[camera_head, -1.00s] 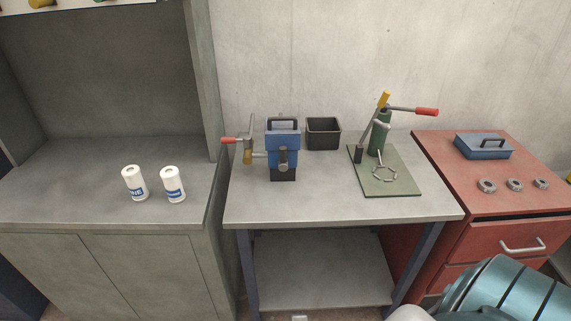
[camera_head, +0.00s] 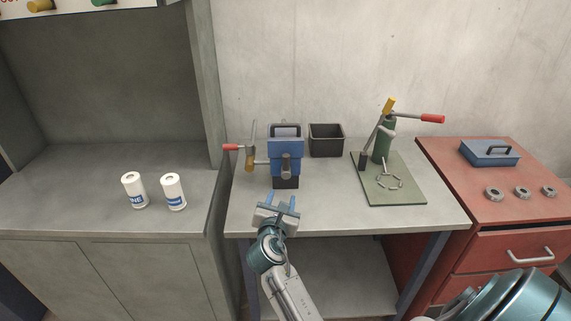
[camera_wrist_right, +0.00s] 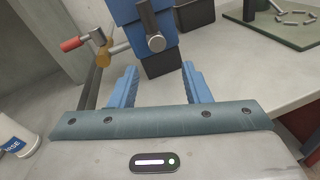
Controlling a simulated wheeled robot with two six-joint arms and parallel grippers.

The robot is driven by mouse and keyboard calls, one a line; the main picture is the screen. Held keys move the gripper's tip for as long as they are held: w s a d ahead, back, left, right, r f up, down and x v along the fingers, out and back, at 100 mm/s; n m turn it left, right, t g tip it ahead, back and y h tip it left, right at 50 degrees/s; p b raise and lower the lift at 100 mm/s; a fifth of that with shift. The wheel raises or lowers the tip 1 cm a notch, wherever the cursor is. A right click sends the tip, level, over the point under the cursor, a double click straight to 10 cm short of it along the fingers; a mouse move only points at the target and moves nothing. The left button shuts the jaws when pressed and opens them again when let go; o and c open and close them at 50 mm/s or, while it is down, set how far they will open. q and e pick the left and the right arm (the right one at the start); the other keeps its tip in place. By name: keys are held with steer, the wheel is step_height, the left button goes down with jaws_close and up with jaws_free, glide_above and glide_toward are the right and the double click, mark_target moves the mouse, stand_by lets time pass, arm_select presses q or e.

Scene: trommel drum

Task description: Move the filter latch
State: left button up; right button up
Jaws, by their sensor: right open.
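A blue device (camera_head: 285,147) with a dark base stands upright on the grey workbench. A lever with a red grip (camera_head: 231,147) sticks out at its left, with a brown-yellow knob (camera_head: 249,163) beside it. A grey round-ended lever (camera_head: 286,166) is on its front, and it also shows in the right wrist view (camera_wrist_right: 156,42). I cannot tell which of these parts is the filter latch. My right gripper (camera_head: 282,198) is open and empty, in front of the device and apart from it. In the right wrist view its blue fingers (camera_wrist_right: 158,75) point toward the dark base. My left gripper is not in view.
A black bin (camera_head: 326,141) stands behind and right of the device. A green press (camera_head: 382,145) on a green plate (camera_head: 402,190) is farther right. Two white bottles (camera_head: 174,192) stand on the left cabinet. A red drawer cabinet (camera_head: 515,207) is at the right. Bench (camera_head: 330,205) between device and plate is clear.

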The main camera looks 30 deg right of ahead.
mark_target(285, 161)
steer(key=w+d+r, duration=0.1)
steer(key=w+d, duration=0.1)
steer(key=w, duration=0.1)
steer(key=w+d+r+n+p, duration=0.1)
steer(key=w+d, duration=0.2)
steer(key=w+d+r+n+h+p, duration=0.1)
steer(key=w+d, duration=0.1)
steer(key=w, duration=0.1)
steer(key=shift+w+d+r+t, duration=0.15)
steer(key=shift+r+t, duration=0.25)
jaws_close()
